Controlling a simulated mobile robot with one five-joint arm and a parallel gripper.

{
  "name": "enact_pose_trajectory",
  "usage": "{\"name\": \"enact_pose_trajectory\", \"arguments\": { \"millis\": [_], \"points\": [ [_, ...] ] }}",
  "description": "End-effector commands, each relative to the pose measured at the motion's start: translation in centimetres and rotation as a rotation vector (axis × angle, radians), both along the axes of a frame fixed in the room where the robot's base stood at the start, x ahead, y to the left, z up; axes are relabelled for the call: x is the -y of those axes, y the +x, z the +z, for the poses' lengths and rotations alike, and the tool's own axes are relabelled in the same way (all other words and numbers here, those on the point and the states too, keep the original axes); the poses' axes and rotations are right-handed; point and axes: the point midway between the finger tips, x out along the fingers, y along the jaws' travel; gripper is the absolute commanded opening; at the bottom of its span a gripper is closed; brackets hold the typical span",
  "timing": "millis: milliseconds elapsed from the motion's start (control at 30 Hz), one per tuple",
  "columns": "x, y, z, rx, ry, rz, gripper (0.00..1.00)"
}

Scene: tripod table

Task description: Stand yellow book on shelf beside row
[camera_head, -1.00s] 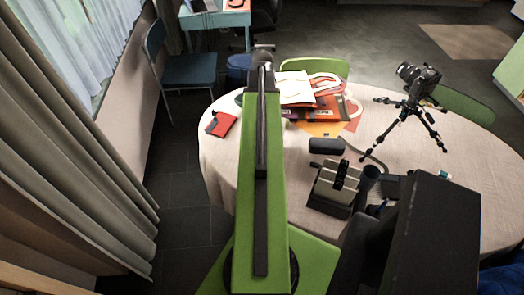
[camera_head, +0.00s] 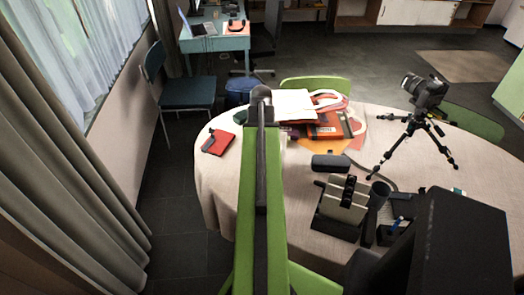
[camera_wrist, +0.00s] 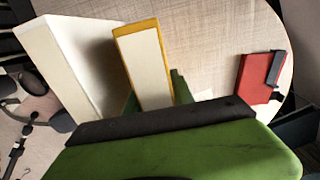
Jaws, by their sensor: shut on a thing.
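The yellow book (camera_wrist: 151,62) is in the wrist view, with its yellow cover edge and pale pages showing. My gripper (camera_wrist: 155,98) is shut on it, and the book sticks out beyond the green fingers. In the head view the gripper and book are hidden behind my arm's end, near the table's far left part. A large white block-like thing (camera_wrist: 62,65) stands beside the book on the left in the wrist view, with a gap between them. I cannot tell whether it is part of the row. No shelf with a book row is clear on the table.
A low cabinet (camera_head: 360,22) is at the back.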

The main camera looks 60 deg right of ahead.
Motion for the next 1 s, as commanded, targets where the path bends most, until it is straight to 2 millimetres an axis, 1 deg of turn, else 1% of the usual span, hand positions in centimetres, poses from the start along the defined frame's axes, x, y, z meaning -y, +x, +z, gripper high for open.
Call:
{"name": "enact_pose_trajectory", "arguments": {
  "millis": [100, 233, 267, 400, 433, 767, 867, 1000],
  "points": [
    [0.0, 0.0, 0.2, 0.000, 0.000, 0.000, 0.00],
    [0.0, 0.0, -0.3, 0.000, 0.000, 0.001, 0.00],
    [0.0, 0.0, -0.2, 0.000, 0.000, 0.001, 0.31],
    [0.0, 0.1, -0.1, 0.000, 0.000, 0.001, 0.49],
    [0.0, 0.1, -0.1, 0.000, 0.000, 0.001, 0.51],
    [0.0, 0.1, 0.1, 0.000, 0.000, 0.002, 0.51],
    [-0.1, 0.1, 0.9, 0.000, 0.000, 0.002, 0.51],
    [-0.1, 0.1, 3.1, 0.000, 0.000, 0.002, 0.51]
  ]
}}
